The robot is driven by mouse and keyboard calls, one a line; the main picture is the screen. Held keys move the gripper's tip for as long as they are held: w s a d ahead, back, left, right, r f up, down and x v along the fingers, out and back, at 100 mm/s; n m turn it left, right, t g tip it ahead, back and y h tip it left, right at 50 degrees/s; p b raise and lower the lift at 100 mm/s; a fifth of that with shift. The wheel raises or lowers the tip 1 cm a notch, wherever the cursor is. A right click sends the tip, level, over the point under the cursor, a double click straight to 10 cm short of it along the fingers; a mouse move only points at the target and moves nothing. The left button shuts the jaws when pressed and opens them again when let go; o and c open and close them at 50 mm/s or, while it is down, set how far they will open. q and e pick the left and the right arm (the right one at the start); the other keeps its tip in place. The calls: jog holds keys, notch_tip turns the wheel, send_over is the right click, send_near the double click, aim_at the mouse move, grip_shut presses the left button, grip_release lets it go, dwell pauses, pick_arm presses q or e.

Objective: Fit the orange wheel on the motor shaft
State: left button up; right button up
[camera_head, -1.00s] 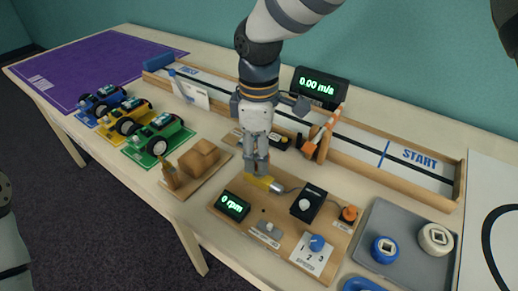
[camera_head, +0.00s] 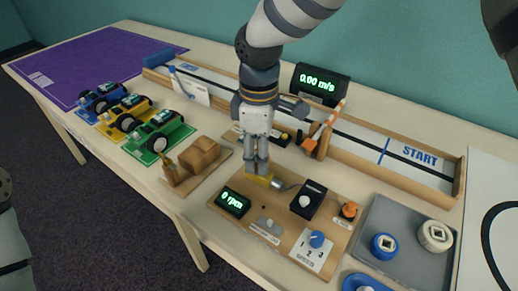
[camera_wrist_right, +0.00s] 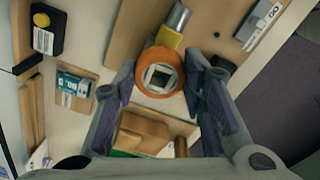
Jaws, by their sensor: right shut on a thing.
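The orange wheel (camera_wrist_right: 146,83), with a square pale centre, sits between the fingers of my right gripper (camera_wrist_right: 160,90) in the right wrist view. My right gripper (camera_head: 257,166) is shut on it. In the head view the fingers point down beside the motor's yellow housing (camera_head: 260,181) and largely hide the wheel. The motor, with a yellow housing (camera_wrist_right: 169,38) and silver can (camera_wrist_right: 179,17), lies right behind the wheel in the wrist view. I cannot tell whether the shaft is in the wheel's hole. My left gripper is out of view.
The motor board (camera_head: 290,258) holds an rpm display (camera_head: 233,202), reading 0, and a speed dial (camera_head: 316,240). A grey tray (camera_head: 408,262) with blue and white wheels stands right. A wooden block stand (camera_head: 197,160) is close left.

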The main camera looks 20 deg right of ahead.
jog(key=shift+f, duration=0.65)
dwell(0.3)
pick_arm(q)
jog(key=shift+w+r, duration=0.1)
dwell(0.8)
pick_arm(e)
jog(key=o, duration=1.3)
jog(key=shift+r+p, duration=0.55)
jog(key=shift+r, duration=1.05)
jog(key=shift+r+p, duration=0.45)
jog(key=shift+r, duration=1.85)
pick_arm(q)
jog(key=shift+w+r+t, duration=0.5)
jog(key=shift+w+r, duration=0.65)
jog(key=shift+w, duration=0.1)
